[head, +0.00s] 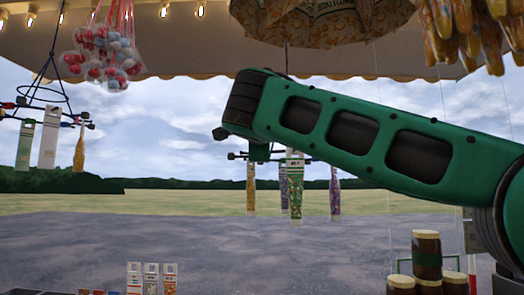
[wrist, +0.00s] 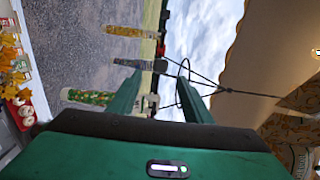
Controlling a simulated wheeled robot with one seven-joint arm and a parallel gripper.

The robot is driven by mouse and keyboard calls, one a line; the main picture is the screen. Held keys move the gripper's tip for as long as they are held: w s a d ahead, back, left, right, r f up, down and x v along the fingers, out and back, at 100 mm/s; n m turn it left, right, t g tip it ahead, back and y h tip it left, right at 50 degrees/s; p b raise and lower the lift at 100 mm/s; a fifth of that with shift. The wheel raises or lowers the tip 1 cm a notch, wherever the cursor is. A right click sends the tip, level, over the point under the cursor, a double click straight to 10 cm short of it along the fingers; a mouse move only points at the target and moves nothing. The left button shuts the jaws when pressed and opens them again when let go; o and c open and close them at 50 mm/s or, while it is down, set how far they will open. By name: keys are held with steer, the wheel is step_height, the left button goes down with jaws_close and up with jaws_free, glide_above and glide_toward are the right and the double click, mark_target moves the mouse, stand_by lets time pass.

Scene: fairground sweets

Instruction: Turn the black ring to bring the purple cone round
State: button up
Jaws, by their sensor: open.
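The black ring (head: 237,155) hangs from a cord at the middle of the head view, partly hidden by my arm. Several patterned cones hang from it: a yellow one (head: 250,190), a blue-grey one (head: 283,185), a green one (head: 296,192) and, at the right, the purple cone (head: 335,193). In the wrist view, the yellow, blue-grey and green cones show sideways; I cannot make out the purple one. My gripper (wrist: 161,72) is open, its fingers pointing towards the ring. A part of the ring lies close by; I cannot tell whether they touch.
A second hanging ring (head: 22,103) with white and yellow cones is at the left. Net bags of balls (head: 103,55) hang beside it. A patterned umbrella (head: 325,18) is above. Barrels (head: 426,252) stand at lower right, small packets (head: 151,278) at lower left.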

stand_by(0.4)
steer(key=d, duration=2.3)
steer(key=shift+w+d, duration=0.1)
steer(key=shift+w, duration=4.95)
